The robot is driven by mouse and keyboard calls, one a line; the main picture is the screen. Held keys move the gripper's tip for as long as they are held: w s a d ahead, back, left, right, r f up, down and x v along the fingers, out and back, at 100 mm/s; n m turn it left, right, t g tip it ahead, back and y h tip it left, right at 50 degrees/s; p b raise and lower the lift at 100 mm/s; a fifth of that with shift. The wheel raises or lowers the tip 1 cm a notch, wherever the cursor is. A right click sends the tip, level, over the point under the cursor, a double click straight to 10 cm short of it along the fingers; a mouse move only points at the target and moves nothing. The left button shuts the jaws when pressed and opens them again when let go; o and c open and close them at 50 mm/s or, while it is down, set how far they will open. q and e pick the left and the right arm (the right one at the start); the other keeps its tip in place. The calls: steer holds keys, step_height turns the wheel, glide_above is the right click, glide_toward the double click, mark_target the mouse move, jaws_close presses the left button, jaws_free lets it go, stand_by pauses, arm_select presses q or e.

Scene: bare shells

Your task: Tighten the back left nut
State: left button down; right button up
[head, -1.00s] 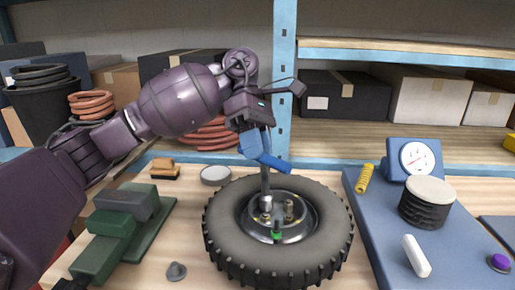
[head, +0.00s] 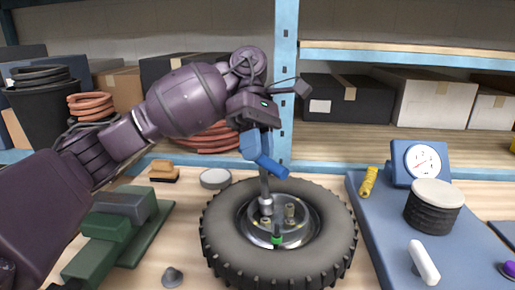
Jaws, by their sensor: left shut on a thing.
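A black knobby wheel (head: 225,240) lies flat on the wooden bench with a metal hub (head: 297,234) in its middle. Several nuts stand on the hub; one brassy nut (head: 290,210) shows at the back right. A green-banded piece (head: 276,240) stands at the hub's front. My left gripper (head: 257,143) is shut on the blue handle of a wrench (head: 268,165), above the wheel's back edge. The wrench's grey shaft goes down to a socket (head: 266,206) at the hub's back left. The socket hides what is under it. My right gripper is not in view.
A blue mat (head: 385,235) at the right holds a dial gauge (head: 421,161), a yellow spring (head: 369,182), a black cylinder with a pale top (head: 434,207) and a white bar (head: 424,262). A green vise-like block (head: 112,230) stands left of the wheel. A blue shelf post (head: 285,90) rises behind.

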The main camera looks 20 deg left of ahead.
arm_select(q)
steer(key=shift+s+d+f+n, duration=0.15)
steer(key=shift+d+f+n, duration=0.05)
steer(key=shift+f+n, duration=0.15)
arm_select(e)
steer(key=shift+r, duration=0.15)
arm_select(q)
steer(key=shift+r, duration=0.2)
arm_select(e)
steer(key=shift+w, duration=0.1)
arm_select(q)
steer(key=shift+w+r+p, duration=0.2)
steer(key=shift+r+p, duration=0.3)
steer(key=shift+r, duration=1.05)
steer(key=shift+s+a+r, duration=0.1)
steer(key=shift+r, duration=0.25)
steer(key=shift+s+r, duration=0.4)
steer(key=shift+s, duration=0.1)
steer(key=shift+w, duration=0.5)
steer(key=shift+s+r+p, duration=0.2)
steer(key=shift+r+p, duration=0.1)
steer(key=shift+r, duration=0.2)
steer(key=shift+w, duration=0.1)
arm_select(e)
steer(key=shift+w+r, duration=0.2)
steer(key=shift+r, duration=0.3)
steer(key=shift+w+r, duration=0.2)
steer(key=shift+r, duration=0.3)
arm_select(q)
steer(key=shift+f, duration=0.1)
